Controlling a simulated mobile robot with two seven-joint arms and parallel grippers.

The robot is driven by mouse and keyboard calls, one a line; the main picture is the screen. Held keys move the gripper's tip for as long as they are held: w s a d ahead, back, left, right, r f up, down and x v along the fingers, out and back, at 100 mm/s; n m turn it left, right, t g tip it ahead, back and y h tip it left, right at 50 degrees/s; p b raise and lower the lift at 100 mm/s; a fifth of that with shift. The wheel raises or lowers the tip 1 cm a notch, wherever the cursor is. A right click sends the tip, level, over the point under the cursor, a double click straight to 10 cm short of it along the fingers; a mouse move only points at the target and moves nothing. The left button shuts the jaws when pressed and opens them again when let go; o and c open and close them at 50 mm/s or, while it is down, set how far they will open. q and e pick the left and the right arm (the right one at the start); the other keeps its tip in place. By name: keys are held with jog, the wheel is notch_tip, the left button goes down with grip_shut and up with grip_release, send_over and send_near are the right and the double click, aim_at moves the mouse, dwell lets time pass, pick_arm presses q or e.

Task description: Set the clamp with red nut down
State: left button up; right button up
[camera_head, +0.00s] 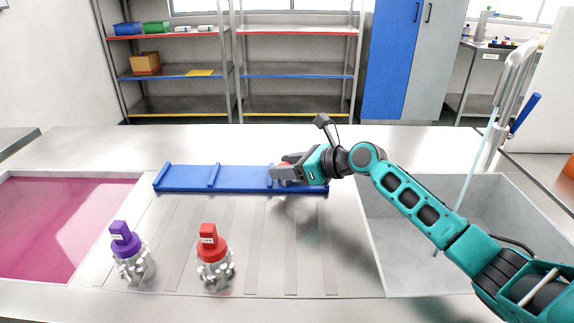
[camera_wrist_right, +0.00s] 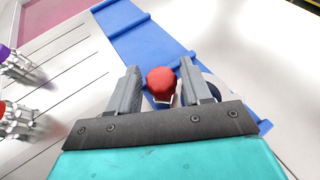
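The clamp with red nut shows in the right wrist view as a round red nut (camera_wrist_right: 161,80) between my right fingers, over the blue rack. In the head view only a bit of red (camera_head: 284,165) shows behind the fingers; the clamp's body is mostly hidden. My right gripper (camera_head: 282,172) is at the right part of the rack. In the wrist view its fingers (camera_wrist_right: 160,78) stand on both sides of the nut with narrow gaps, so it looks open. My left gripper is not in view.
The blue rack (camera_head: 190,180) lies on the white counter. A purple-capped piece (camera_head: 124,240) and a red-capped piece (camera_head: 212,245) with clear bases stand at the front. A pink basin (camera_head: 60,215) is at left, a grey sink (camera_head: 400,220) at right.

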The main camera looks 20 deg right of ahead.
jog(key=shift+o, duration=0.7)
jog(key=shift+s+d+r, duration=0.1)
jog(key=shift+r, duration=0.05)
jog(key=v, duration=1.1)
jog(key=shift+s+d+p, duration=0.25)
jog(key=shift+s+p, duration=0.05)
jog(key=shift+p, duration=0.15)
jog(key=shift+r, duration=0.1)
